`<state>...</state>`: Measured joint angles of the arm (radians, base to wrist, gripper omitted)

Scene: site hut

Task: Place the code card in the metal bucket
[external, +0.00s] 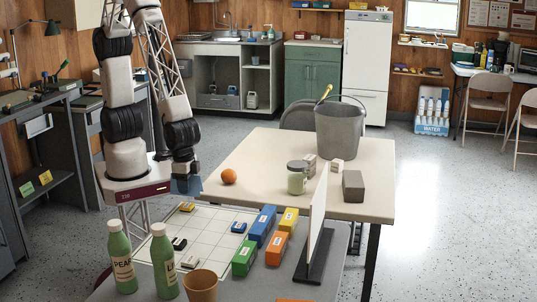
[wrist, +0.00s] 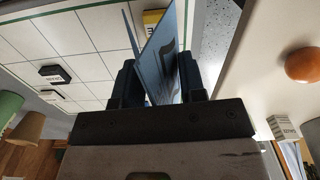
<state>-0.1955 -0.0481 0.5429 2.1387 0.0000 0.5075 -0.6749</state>
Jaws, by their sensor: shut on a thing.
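The code card is a thin blue card (wrist: 163,48) standing on edge between my gripper's dark fingers in the wrist view. It also shows in the external view as a blue patch (external: 187,186) below my gripper. My gripper (wrist: 160,85) is shut on it and holds it in the air, near the left edge of the cream table. The metal bucket (external: 340,132) is a grey pail with a wire handle, upright at the back right of that table. My gripper is well to its left. The bucket's inside is hidden.
An orange (external: 229,176), a green jar (external: 297,178) and a grey block (external: 353,186) stand on the cream table (external: 265,148). The front table holds a white grid board (external: 215,225), coloured blocks, an upright white panel (external: 318,215), green bottles (external: 164,262) and a brown cup (external: 201,285).

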